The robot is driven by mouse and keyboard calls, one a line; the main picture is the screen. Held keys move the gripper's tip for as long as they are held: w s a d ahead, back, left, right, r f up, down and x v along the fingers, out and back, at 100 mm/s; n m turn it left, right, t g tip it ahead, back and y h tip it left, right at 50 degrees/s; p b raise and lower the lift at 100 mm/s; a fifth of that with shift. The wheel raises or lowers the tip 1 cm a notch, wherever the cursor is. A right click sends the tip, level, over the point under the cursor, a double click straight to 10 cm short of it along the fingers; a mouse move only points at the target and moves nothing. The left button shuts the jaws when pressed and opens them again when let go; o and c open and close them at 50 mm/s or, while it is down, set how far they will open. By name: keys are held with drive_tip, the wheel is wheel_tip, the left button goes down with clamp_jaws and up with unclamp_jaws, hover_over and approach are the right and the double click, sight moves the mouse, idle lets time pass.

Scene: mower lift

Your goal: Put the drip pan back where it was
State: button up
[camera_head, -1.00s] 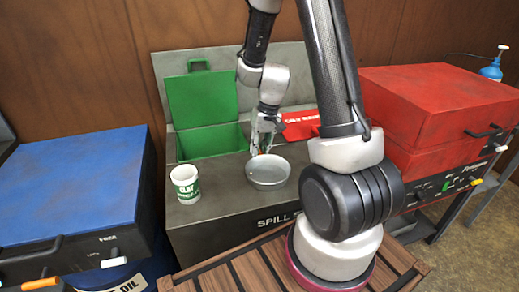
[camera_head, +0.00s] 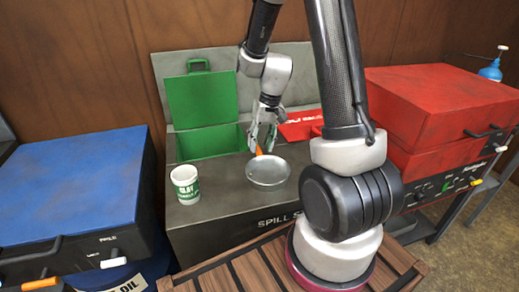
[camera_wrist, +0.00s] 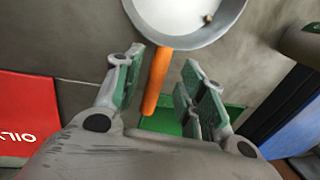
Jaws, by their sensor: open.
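The drip pan (camera_head: 268,172) is a round, shallow grey metal pan with an orange handle. It sits on the grey top of the spill station, right of the white cup. In the wrist view the pan (camera_wrist: 183,12) is at the top edge, partly cut off, with a small brownish bit inside. Its orange handle (camera_wrist: 157,82) runs down between the finger pads. My gripper (camera_head: 262,142) is at the handle, behind the pan. In the wrist view my gripper (camera_wrist: 162,75) is open, with gaps on both sides of the handle.
A white cup with green lettering (camera_head: 185,184) stands left of the pan. Behind are an open green bin (camera_head: 208,141) and a red item (camera_head: 300,126). A blue box (camera_head: 75,185) stands left and a red one (camera_head: 440,100) right. A wooden slatted surface (camera_head: 240,272) is in front.

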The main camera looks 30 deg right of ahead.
wheel_tip(320, 180, up, 9)
drive_tip(key=d, duration=0.2)
drive_tip(key=s+r+n+t+h, duration=0.1)
drive_tip(key=s+r+t, duration=0.1)
drive_tip(key=s+r, duration=0.4)
drive_tip(key=s+a+r+n+t+h, duration=0.1)
drive_tip(key=s+r, duration=0.6)
drive_tip(key=s, duration=0.7)
drive_tip(key=shift+a+r+t, duration=0.15)
drive_tip(key=shift+r+t, duration=0.15)
drive_tip(key=shift+t, duration=0.2)
